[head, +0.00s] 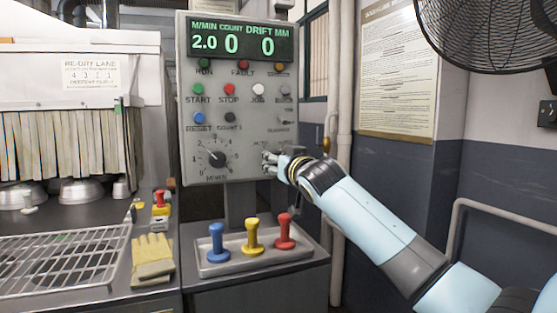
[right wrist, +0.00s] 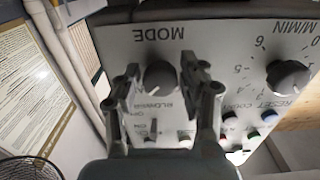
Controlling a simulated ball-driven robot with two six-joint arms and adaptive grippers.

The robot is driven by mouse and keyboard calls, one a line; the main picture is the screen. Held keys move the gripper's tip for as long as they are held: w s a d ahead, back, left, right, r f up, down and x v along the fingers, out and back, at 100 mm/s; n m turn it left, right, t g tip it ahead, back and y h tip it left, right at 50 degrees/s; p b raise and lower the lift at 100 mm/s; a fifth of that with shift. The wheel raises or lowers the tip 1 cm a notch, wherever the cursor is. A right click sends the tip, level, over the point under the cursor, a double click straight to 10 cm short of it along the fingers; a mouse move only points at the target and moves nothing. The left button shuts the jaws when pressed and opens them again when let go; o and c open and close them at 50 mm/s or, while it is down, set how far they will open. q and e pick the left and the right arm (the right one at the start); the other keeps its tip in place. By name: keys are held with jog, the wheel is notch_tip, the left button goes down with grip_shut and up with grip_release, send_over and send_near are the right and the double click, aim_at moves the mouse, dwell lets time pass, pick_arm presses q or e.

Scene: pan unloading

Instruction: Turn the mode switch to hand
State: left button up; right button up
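The mode switch (right wrist: 160,78) is a dark round knob beneath an upside-down MODE label in the right wrist view. My right gripper (right wrist: 165,72) is open, with one finger on each side of the knob. Narrow gaps seem to show between the fingers and the knob; contact is hard to tell. In the head view my right gripper (head: 272,164) is at the lower right of the grey control panel (head: 222,118) and hides the switch. The pointer direction and hand marking are not readable. My left gripper is not in view.
The speed dial (head: 217,154) sits left of the gripper, with several coloured buttons above. Below, a tray (head: 262,257) holds blue, yellow and red handles. A glove (head: 152,258) and wire rack (head: 60,262) lie left. A pipe (head: 345,100) and fan (head: 490,30) are right.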

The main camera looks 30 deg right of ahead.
jog(key=shift+o, duration=1.1)
jog(key=shift+r, duration=0.15)
jog(key=v, duration=1.2)
jog(key=shift+d, duration=0.1)
